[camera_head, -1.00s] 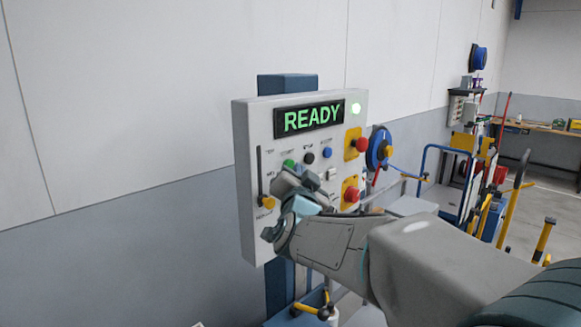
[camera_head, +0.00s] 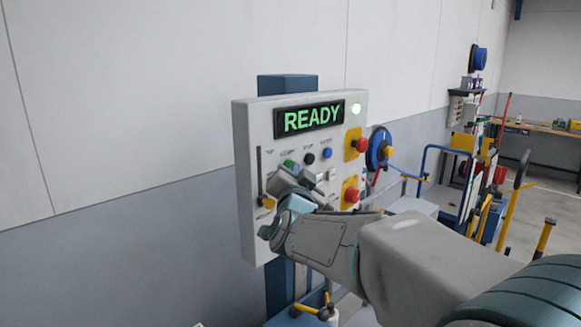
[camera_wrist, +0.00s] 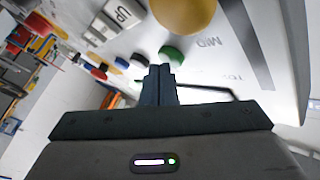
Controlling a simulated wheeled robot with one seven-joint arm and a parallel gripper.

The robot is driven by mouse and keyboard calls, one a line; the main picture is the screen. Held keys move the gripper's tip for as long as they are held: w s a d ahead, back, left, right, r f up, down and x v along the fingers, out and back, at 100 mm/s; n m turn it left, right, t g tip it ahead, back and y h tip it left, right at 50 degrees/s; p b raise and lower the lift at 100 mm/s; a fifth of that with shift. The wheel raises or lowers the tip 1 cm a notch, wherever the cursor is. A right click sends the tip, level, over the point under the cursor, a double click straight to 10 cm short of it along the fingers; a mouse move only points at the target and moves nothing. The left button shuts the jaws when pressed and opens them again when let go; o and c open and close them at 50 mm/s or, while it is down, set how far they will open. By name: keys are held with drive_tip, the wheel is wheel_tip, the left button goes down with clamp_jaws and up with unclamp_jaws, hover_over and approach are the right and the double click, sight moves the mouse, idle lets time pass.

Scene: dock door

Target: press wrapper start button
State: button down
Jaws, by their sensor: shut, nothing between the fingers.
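The control panel (camera_head: 250,120) is a pale grey box on a blue post, with a lit display (camera_head: 312,118) reading READY. A green button (camera_head: 288,163) sits in the panel's button row, partly covered by my gripper. My gripper (camera_head: 287,174) is shut and empty, close in front of the panel just below the green button. In the wrist view the green button (camera_wrist: 172,53) shows just beyond the shut fingertips (camera_wrist: 160,70). I cannot tell whether they touch it.
A black button (camera_head: 309,158) and a blue button (camera_head: 327,153) are to the right of the green one. Two red buttons on yellow plates, upper (camera_head: 361,145) and lower (camera_head: 351,195), are further right. A yellow slider knob (camera_head: 268,202) is at lower left, near my gripper.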

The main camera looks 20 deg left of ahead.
drive_tip(key=shift+w+a, duration=0.1)
drive_tip(key=shift+a, duration=0.05)
idle(0.5)
drive_tip(key=shift+s+d+b, duration=0.45)
drive_tip(key=shift+d+b, duration=0.05)
drive_tip(key=shift+d, duration=0.25)
